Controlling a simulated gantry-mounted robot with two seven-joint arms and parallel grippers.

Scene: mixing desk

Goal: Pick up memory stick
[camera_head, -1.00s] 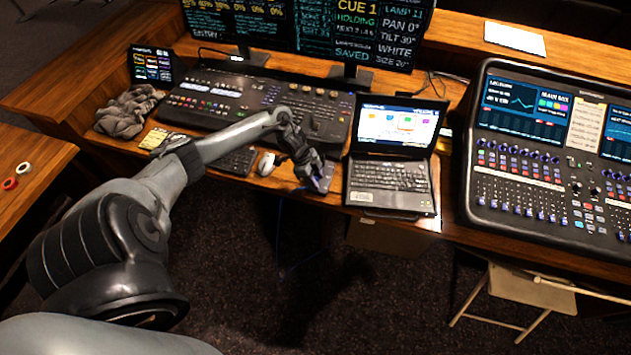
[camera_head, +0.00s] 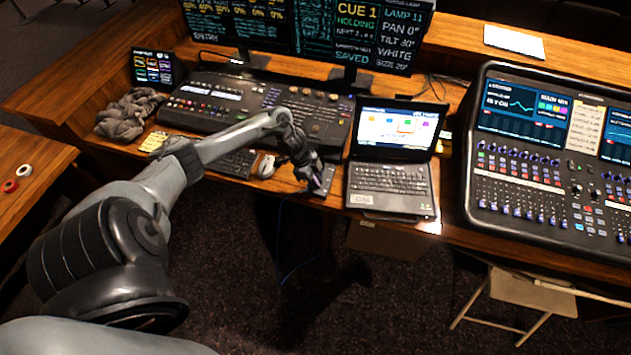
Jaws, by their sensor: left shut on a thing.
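My left gripper (camera_head: 314,183) reaches down at the desk's front edge, just left of the laptop (camera_head: 391,184). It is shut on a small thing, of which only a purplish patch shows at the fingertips. I take this to be the memory stick (camera_head: 317,181), but it is mostly hidden and too small to make out clearly. A dark flat object (camera_head: 327,174) lies right beside the fingertips, with a thin blue cable hanging below the edge. I cannot tell whether the held thing touches it. My right gripper is not in view.
A white mouse (camera_head: 266,166) and a keyboard (camera_head: 232,162) lie left of the gripper. A lighting console (camera_head: 215,92) stands behind. A large mixing console (camera_head: 530,185) is at the right. Grey cloth (camera_head: 128,115) lies at the left. The floor before the desk is open.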

